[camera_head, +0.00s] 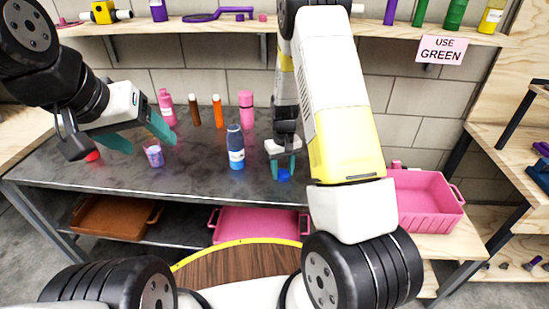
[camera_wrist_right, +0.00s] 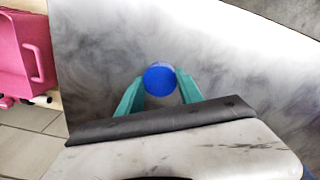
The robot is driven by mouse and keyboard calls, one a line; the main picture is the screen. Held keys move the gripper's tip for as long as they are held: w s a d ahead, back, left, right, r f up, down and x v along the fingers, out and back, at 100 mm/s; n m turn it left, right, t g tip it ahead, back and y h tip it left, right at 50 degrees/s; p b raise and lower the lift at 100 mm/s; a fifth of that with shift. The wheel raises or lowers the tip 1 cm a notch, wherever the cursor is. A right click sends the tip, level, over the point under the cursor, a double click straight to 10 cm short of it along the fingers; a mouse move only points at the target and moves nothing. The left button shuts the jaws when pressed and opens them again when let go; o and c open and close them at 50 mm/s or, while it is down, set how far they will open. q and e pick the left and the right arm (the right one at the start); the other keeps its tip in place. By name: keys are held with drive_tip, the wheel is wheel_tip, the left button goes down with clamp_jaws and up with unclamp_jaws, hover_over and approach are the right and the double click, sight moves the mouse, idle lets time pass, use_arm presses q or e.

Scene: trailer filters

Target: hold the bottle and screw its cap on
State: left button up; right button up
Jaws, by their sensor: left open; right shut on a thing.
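The blue bottle (camera_head: 236,152) with a white label stands upright near the middle of the metal table. My right gripper (camera_head: 283,168) is to the right of the bottle, pointing down. It is shut on a round blue cap (camera_head: 284,175), which also shows between the teal fingers in the right wrist view (camera_wrist_right: 160,79). The cap is apart from the bottle. My left gripper (camera_head: 140,137) is open and empty, above the left part of the table, well to the left of the bottle. The bottle does not show in the right wrist view.
A pink bottle (camera_head: 167,110) stands behind my left gripper. A brown bottle (camera_head: 194,111), an orange bottle (camera_head: 217,112) and another pink bottle (camera_head: 246,110) stand at the back. A purple-and-white cup (camera_head: 154,155) and a red piece (camera_head: 93,156) are at the left. A pink crate (camera_head: 425,205) is at the right.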

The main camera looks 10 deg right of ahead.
sight(283, 173)
drive_tip(key=shift+r, duration=0.1)
drive_tip(key=shift+r, duration=0.6)
wheel_tip(283, 173, up, 2)
drive_tip(key=shift+r, duration=0.1)
drive_tip(key=s+a+r, duration=0.1)
drive_tip(key=s+a, duration=0.7)
drive_tip(key=s, duration=0.5)
drive_tip(key=shift+s+a+r, duration=0.15)
drive_tip(key=shift+s+r, duration=0.05)
drive_tip(key=shift+s, duration=0.15)
drive_tip(key=w+d, duration=0.2)
drive_tip(key=w+d+r+m, duration=0.1)
drive_tip(key=w+d, duration=0.2)
drive_tip(key=w+d+m, duration=0.1)
drive_tip(key=w+d, duration=0.1)
drive_tip(key=w, duration=0.1)
drive_tip(key=shift+w+d+r, duration=0.15)
drive_tip(key=shift+w+r, duration=0.05)
